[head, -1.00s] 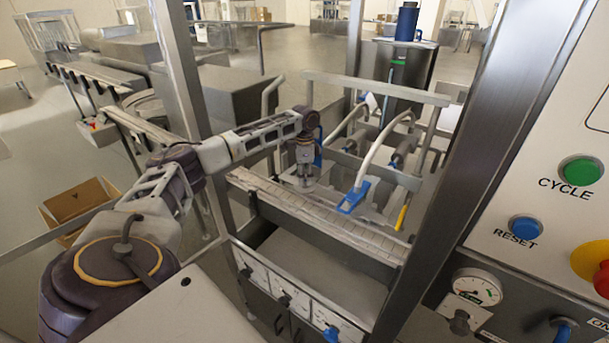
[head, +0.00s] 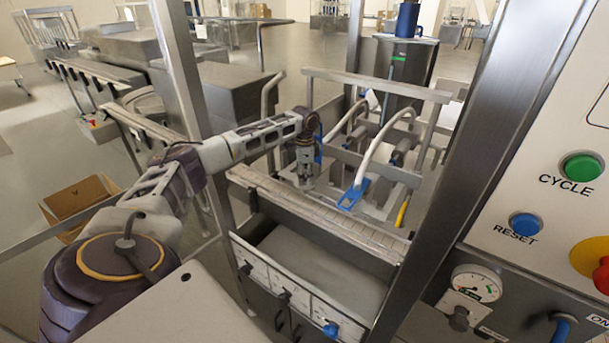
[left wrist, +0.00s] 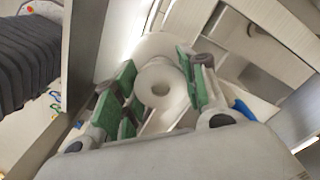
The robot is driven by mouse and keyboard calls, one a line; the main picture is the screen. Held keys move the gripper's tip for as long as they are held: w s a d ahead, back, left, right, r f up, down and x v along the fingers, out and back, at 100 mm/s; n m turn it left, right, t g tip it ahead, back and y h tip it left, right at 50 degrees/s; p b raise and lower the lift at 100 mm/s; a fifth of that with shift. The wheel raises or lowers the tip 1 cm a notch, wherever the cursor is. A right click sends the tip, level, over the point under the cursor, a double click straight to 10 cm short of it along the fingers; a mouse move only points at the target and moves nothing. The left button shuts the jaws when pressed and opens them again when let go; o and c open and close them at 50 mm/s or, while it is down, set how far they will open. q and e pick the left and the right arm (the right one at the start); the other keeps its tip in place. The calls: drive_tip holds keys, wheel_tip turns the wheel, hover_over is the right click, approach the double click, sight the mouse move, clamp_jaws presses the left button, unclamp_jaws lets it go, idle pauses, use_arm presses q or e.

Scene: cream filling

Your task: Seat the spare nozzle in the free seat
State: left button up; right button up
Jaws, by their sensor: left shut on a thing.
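My left gripper (head: 307,182) hangs fingers down behind the slatted conveyor, left of a blue-ended white hose. In the left wrist view, its green-padded fingers (left wrist: 160,92) are shut on a white round piece with a central hole, the nozzle (left wrist: 159,73). In the head view the nozzle is too small to make out between the fingers. A blue fitting (head: 353,194) sits at the lower end of the white hose, right of the gripper. I cannot pick out the free seat. My right gripper is not in view.
The slatted conveyor (head: 335,219) runs in front of the gripper. A steel crossbar (head: 375,84) and upright posts (head: 467,130) frame the work area. A control panel (head: 540,205) stands close on the right. An open cardboard box (head: 78,200) is at the left.

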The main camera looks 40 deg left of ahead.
use_arm(q)
drive_tip(key=shift+f, duration=0.15)
idle(0.4)
drive_tip(key=o, duration=1.2)
drive_tip(key=shift+o, duration=0.3)
drive_tip(key=o, duration=0.4)
drive_tip(key=shift+o, duration=0.2)
drive_tip(key=shift+a+r, duration=0.1)
drive_tip(key=shift+r, duration=3.5)
